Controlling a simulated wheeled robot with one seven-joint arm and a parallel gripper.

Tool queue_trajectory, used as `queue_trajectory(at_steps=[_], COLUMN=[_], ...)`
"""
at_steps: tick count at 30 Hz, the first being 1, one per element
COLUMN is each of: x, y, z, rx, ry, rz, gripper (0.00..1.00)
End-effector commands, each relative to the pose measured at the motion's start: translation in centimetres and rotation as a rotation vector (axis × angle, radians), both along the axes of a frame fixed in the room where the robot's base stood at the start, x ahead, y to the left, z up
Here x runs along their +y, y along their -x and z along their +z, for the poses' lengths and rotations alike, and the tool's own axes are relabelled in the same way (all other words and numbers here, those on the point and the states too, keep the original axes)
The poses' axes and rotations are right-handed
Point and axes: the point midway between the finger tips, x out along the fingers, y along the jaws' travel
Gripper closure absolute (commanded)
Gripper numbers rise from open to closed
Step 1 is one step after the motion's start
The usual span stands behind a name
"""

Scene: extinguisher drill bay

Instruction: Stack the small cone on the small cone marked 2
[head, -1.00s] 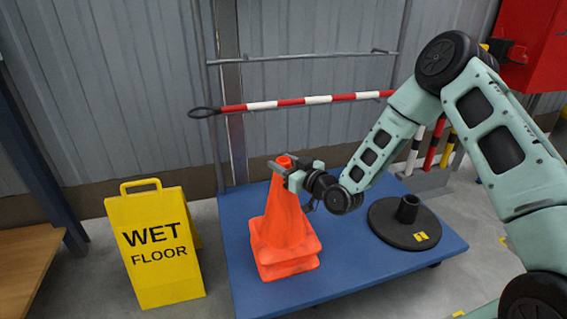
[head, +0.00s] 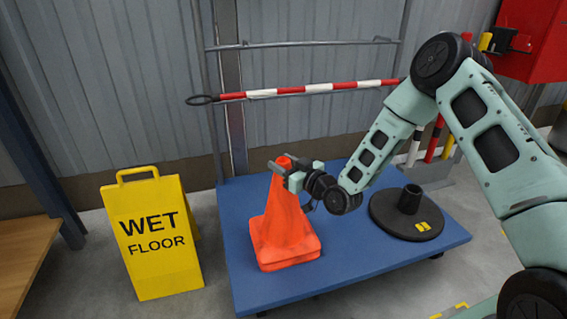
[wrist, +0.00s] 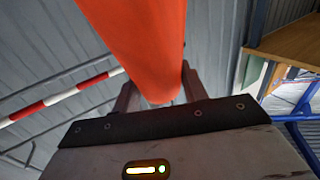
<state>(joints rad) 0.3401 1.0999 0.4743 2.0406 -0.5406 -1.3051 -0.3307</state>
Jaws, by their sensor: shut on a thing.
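An orange cone (head: 281,226) stands on the blue platform (head: 345,250), left of its middle. My gripper (head: 284,168) is shut on the cone near its top, from the right. In the wrist view the cone's orange side (wrist: 145,45) passes between my fingers (wrist: 158,92). Only about one base outline shows at the bottom now, so a second cone, if under it, is almost wholly covered. I see no number mark on the orange surface.
A black round base with a short post (head: 407,213) and a yellow tag sits at the platform's right. A yellow wet floor sign (head: 155,240) stands on the floor at left. A red and white bar (head: 310,88) hangs behind. A red cabinet (head: 545,45) is at upper right.

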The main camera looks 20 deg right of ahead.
Motion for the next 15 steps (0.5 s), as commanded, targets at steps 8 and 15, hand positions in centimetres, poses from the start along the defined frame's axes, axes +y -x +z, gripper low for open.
queue_trajectory(at_steps=[8, 15], x=[0.02, -0.02], y=[-0.04, 0.01], z=[-0.77, -0.93], rx=[-0.003, 0.001], ry=[0.0, 0.0], rz=[0.0, 0.0], gripper=[0.38, 0.32])
